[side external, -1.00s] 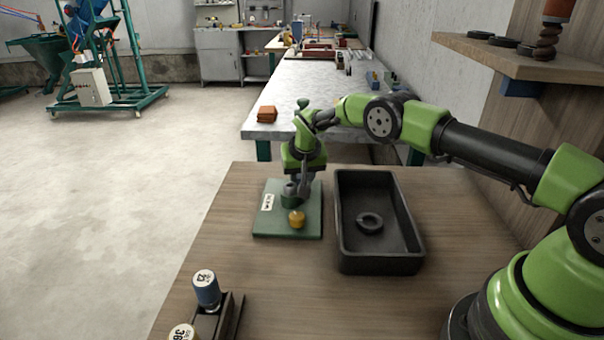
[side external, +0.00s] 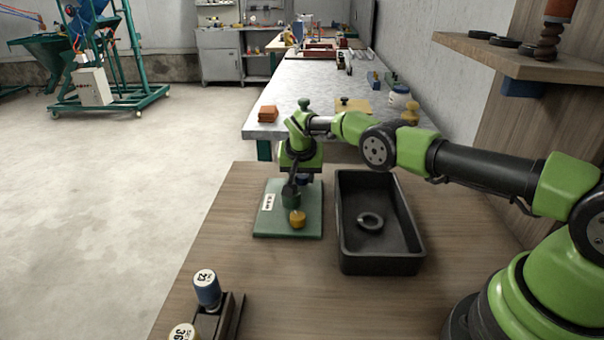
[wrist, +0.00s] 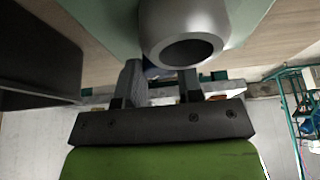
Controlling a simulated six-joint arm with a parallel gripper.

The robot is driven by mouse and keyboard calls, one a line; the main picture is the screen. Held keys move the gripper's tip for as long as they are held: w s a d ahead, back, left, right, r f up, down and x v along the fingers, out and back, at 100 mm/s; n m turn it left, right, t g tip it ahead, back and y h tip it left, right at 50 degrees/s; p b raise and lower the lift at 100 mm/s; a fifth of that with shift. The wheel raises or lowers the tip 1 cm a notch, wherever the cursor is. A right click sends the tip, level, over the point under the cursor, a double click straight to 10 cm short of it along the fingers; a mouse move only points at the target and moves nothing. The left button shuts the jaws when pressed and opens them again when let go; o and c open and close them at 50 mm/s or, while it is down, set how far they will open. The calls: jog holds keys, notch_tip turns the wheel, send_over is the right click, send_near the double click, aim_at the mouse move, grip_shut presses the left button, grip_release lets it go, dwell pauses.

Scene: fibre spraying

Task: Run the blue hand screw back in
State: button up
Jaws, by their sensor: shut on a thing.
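A green plate (side external: 262,222) lies on the wooden table with a white label on it. The blue hand screw (side external: 304,179) shows as a small dark blue patch beside the gripper's finger; a sliver of blue (wrist: 152,70) also shows between the fingers in the wrist view. My gripper (side external: 297,183) points down over the fitting and is shut on the blue hand screw. In the wrist view a grey open-ended tube (wrist: 185,35) hides most of the screw and one fingertip.
A black tray (side external: 345,252) holding a dark ring (side external: 370,222) stands close right of the plate. A wooden shelf (side external: 520,62) juts out at upper right. The table left of the tray's front is clear.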

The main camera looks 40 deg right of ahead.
jog(key=o, duration=0.9)
jog(key=shift+r, duration=0.15)
jog(key=shift+s+a+r, duration=0.1)
jog(key=shift+a+r, duration=0.05)
jog(key=shift+r, duration=0.35)
jog(key=shift+v, duration=4.3)
jog(key=shift+s, duration=0.1)
